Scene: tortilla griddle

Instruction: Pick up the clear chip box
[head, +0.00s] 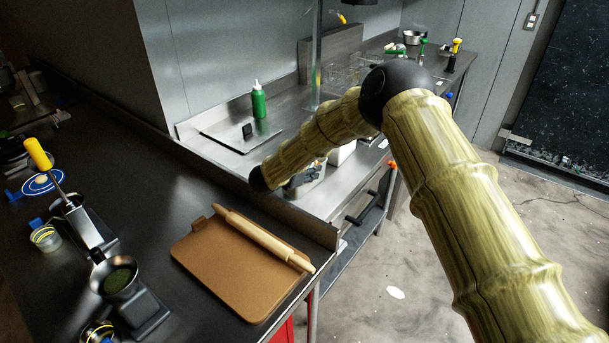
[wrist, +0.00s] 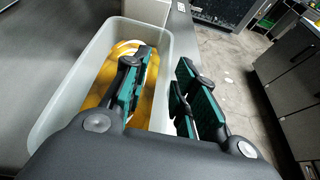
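The clear chip box (wrist: 145,32) is a long, translucent whitish bin with yellow-orange contents, and it fills the left middle of the wrist view. My gripper (wrist: 165,65) is open over its right side. The left finger reaches over the inside of the box and the right finger is outside it, with the right wall between them. I cannot tell whether either finger touches the wall. In the head view a small pale part of the box (head: 342,153) shows behind my forearm. My gripper (head: 300,183) is mostly hidden there beneath my wrist.
The steel counter carries a green bottle (head: 259,101) and a small black item (head: 247,131). A brown board (head: 225,265) with a rolling pin (head: 262,238) lies on the dark counter in front. Open floor (head: 385,262) lies right of the counters.

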